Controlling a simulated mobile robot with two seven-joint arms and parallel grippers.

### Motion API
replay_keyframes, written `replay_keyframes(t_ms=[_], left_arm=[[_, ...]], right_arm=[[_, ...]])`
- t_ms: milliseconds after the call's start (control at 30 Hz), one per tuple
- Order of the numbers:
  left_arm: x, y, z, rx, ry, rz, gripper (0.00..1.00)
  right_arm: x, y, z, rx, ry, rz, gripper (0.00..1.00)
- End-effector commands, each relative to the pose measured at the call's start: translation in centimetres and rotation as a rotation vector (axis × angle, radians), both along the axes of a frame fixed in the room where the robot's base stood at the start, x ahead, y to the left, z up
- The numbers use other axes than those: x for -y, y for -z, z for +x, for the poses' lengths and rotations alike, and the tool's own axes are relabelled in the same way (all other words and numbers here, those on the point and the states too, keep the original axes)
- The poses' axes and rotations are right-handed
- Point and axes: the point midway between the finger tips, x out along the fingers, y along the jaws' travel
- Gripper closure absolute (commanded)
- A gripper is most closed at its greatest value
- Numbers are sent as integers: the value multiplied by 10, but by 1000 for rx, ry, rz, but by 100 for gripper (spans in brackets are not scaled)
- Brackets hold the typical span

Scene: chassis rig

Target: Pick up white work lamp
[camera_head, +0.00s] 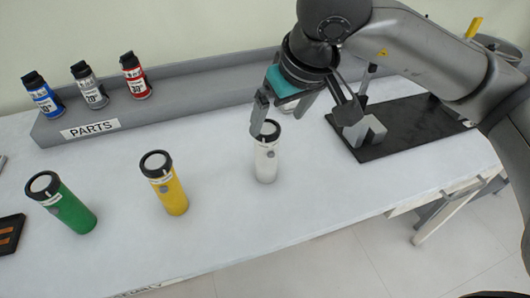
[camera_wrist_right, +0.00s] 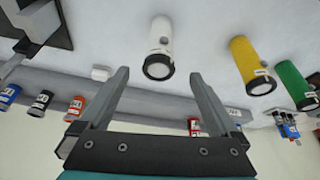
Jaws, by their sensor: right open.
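The white work lamp (camera_head: 266,158) stands upright on the table, with a black-rimmed head on top. In the right wrist view the lamp (camera_wrist_right: 160,45) lies beyond the fingertips, roughly centred between them. My right gripper (camera_head: 268,112) is just above and behind the lamp's head in the head view, and one finger overlaps the head's edge. Its fingers (camera_wrist_right: 158,75) are spread wide with nothing between them. I cannot tell from the head view whether a finger touches the lamp. My left gripper is not in view.
A yellow lamp (camera_head: 166,187) and a green lamp (camera_head: 69,208) stand to the left. A grey parts shelf (camera_head: 190,108) with blue, silver and red canisters runs along the back. A black plate (camera_head: 420,128) with a grey block lies to the right. The table front is clear.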

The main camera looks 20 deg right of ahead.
Motion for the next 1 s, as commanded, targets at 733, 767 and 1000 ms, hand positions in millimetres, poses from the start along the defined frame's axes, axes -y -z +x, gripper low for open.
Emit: replay_keyframes(t_ms=[733,767,1000], left_arm=[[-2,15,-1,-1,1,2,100],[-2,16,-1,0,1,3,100],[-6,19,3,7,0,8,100]], right_arm=[[-9,106,37,-9,0,6,3],[-9,110,38,-10,0,6,3],[-10,134,48,-6,-2,6,3]])
